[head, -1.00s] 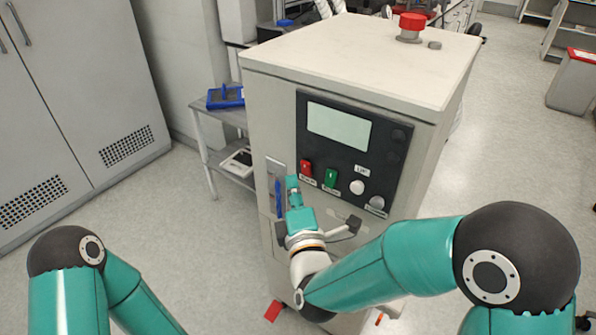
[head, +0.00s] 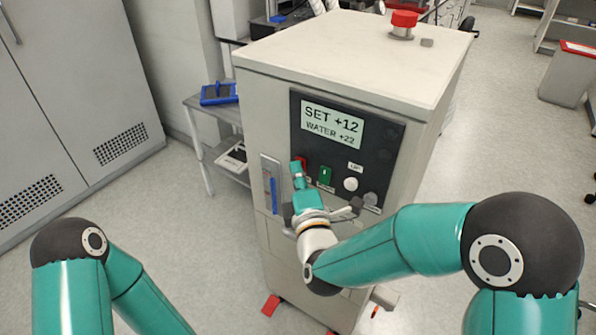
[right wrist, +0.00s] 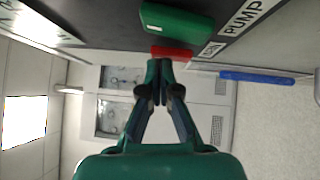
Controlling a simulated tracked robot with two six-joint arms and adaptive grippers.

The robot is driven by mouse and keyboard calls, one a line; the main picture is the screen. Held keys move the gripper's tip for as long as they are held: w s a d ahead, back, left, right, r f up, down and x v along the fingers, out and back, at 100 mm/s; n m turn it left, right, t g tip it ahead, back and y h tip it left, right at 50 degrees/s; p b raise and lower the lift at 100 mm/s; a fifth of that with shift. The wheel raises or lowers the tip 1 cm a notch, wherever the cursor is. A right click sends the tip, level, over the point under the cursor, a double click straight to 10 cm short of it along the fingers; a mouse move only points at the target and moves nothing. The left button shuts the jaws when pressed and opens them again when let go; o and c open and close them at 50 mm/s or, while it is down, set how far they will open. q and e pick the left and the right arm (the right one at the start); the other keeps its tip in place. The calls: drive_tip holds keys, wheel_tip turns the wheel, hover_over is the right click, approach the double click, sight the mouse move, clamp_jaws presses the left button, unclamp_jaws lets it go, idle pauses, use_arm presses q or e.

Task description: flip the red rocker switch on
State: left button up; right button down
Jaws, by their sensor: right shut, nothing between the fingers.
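The red rocker switch (head: 302,160) is on the dark control panel (head: 379,133) of the grey cabinet, partly hidden behind my right gripper. In the right wrist view the red switch (right wrist: 171,54) lies just beyond the fingertips. My right gripper (head: 297,168) is shut and empty, with its tips at the switch; I cannot tell whether they touch it. It also shows in the right wrist view (right wrist: 158,66). My left gripper is out of view.
A green switch (head: 325,176) sits right of the red one, then a white knob (head: 351,184) and a grey knob (head: 370,199). A blue-marked gauge strip (head: 273,194) is to the left. A red button (head: 404,19) tops the cabinet (head: 350,55).

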drive_tip(key=shift+d, duration=0.2)
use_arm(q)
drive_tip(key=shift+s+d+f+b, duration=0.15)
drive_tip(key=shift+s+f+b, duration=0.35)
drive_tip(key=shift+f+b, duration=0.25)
use_arm(e)
drive_tip(key=s+r, duration=0.2)
drive_tip(key=s, duration=1.1)
drive_tip(key=shift+a, duration=0.3)
